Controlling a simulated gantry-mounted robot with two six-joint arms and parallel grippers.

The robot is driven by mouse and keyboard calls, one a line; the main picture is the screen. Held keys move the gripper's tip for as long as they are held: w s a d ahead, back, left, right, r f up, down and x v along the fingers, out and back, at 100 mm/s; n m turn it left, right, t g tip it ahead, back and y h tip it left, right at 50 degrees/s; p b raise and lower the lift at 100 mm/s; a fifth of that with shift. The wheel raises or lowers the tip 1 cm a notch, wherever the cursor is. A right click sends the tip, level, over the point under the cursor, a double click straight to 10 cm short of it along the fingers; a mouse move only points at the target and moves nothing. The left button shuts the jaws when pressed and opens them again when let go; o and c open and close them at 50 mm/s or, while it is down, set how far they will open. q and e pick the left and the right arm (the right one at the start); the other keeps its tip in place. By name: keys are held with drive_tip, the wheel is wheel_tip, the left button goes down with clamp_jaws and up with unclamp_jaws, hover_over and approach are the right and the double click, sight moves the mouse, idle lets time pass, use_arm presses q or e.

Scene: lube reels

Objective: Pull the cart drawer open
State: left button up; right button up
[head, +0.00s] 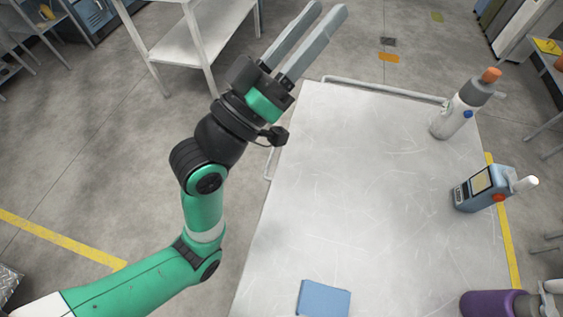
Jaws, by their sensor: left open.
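The cart's pale, scratched top (360,190) fills the middle and right of the head view. A thin grey rail (385,89) runs along its far edge. I cannot make out the drawer front or its handle; the cart's sides are hidden from this high angle. My left gripper (331,9) is beyond the cart's far left corner in the picture, above the floor. Its two long grey fingers are apart with nothing between them, pointing up and to the right. My right gripper is not in view.
On the cart top stand a grey-white bottle with an orange cap (470,100) and a blue handheld device with a screen (483,190). A light blue flat item (323,299) lies near the bottom edge. A metal shelf table (200,40) stands at the upper left.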

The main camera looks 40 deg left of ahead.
use_arm(q)
wheel_tip(320, 180, down, 11)
drive_tip(key=w+a+n+g+y+b, duration=0.1)
drive_tip(key=w+a+n+g, duration=0.1)
drive_tip(key=a+n, duration=0.1)
drive_tip(key=n+g+y+b, duration=0.4)
drive_tip(key=n+g+y, duration=0.15)
drive_tip(key=n, duration=0.25)
approach(270, 159)
drive_tip(key=shift+g+h, duration=0.35)
drive_tip(key=shift+g, duration=0.1)
drive_tip(key=b+x, duration=0.3)
drive_tip(key=x, duration=0.6)
drive_tip(key=shift+a, duration=0.2)
drive_tip(key=shift+w, duration=0.5)
clamp_jaws()
